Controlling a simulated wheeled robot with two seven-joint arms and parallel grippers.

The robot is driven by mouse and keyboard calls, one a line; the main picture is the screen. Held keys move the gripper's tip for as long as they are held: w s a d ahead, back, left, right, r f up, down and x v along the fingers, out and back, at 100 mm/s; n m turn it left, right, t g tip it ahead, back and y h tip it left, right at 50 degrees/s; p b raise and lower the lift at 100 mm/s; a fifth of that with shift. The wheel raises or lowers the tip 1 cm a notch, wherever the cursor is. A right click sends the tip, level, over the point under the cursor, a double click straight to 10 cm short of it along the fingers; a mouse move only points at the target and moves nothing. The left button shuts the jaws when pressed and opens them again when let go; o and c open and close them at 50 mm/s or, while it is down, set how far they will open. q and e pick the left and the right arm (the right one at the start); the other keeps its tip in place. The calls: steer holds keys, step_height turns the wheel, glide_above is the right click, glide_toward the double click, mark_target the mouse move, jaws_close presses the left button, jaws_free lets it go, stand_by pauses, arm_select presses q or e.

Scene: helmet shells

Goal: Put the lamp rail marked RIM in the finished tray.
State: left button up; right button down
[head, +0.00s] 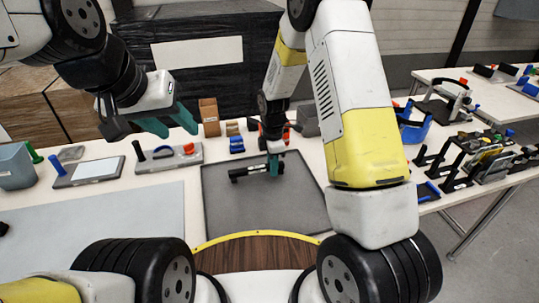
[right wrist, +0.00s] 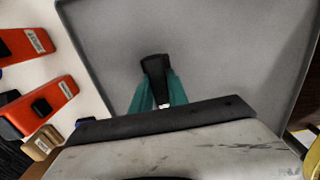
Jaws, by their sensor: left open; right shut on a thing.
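A black lamp rail (head: 248,172) is held in my right gripper (head: 273,170), over the dark grey tray (head: 290,215) in the middle of the table. In the right wrist view the teal fingers close on the rail's dark end (right wrist: 155,66), with the grey tray (right wrist: 215,45) behind it. No RIM marking on the rail is readable, and I cannot tell whether it touches the tray floor. No label on the tray is visible. My left gripper (head: 180,130) is open and empty, above the table to the left of the tray.
Orange labelled parts (right wrist: 38,102) lie beside the tray in the right wrist view. A tan box (head: 209,117) and blue parts (head: 236,145) stand behind the tray. A grey tool holder (head: 170,164) is at left. A pale mat (head: 100,235) lies clear at front left.

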steer(key=shift+f, duration=0.95)
